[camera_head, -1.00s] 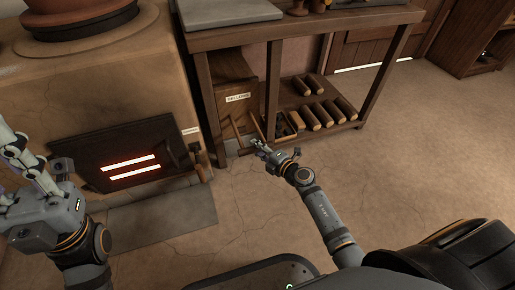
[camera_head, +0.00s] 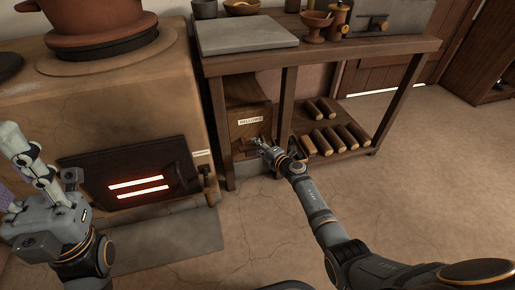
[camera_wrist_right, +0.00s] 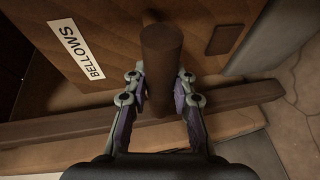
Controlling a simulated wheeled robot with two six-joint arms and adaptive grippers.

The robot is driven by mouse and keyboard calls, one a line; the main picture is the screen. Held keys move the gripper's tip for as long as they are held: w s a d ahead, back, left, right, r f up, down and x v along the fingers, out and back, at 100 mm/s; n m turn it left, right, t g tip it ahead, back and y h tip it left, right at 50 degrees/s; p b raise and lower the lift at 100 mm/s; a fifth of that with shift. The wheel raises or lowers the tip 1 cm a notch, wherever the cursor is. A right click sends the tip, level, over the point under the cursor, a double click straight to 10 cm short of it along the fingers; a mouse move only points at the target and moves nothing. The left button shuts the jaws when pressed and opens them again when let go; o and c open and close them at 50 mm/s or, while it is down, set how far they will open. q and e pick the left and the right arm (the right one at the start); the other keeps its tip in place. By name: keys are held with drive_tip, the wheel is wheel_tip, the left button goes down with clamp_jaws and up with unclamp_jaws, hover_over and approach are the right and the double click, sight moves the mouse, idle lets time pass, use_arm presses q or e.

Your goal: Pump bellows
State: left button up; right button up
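The bellows (camera_head: 243,131) are a wooden box with a white "BELLOWS" label, low under the left end of the table; the label also shows in the right wrist view (camera_wrist_right: 76,50). My right gripper (camera_head: 262,146) is at the front of the bellows. In the right wrist view its fingers (camera_wrist_right: 160,92) close on both sides of a dark round wooden handle (camera_wrist_right: 162,60). The handle's far end is close to the bellows' front. My left gripper (camera_head: 42,152) is raised in front of the stove at the left, fingers apart and empty.
The stove (camera_head: 120,90) has a dark fire door (camera_head: 90,175) with two glowing slots. The table (camera_head: 345,52) carries a grey slab (camera_head: 245,34) and bowls; its legs flank the bellows. Several short logs (camera_head: 335,138) lie on its lower shelf. The floor at right is clear.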

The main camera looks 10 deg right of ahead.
drive_tip(key=o, duration=0.5)
drive_tip(key=shift+c, duration=0.2)
drive_tip(key=shift+s+d, duration=0.1)
drive_tip(key=shift+s, duration=0.05)
drive_tip(key=v, duration=1.1)
drive_tip(key=shift+s, duration=0.35)
drive_tip(key=shift+d+r, duration=0.1)
drive_tip(key=shift+r, duration=0.05)
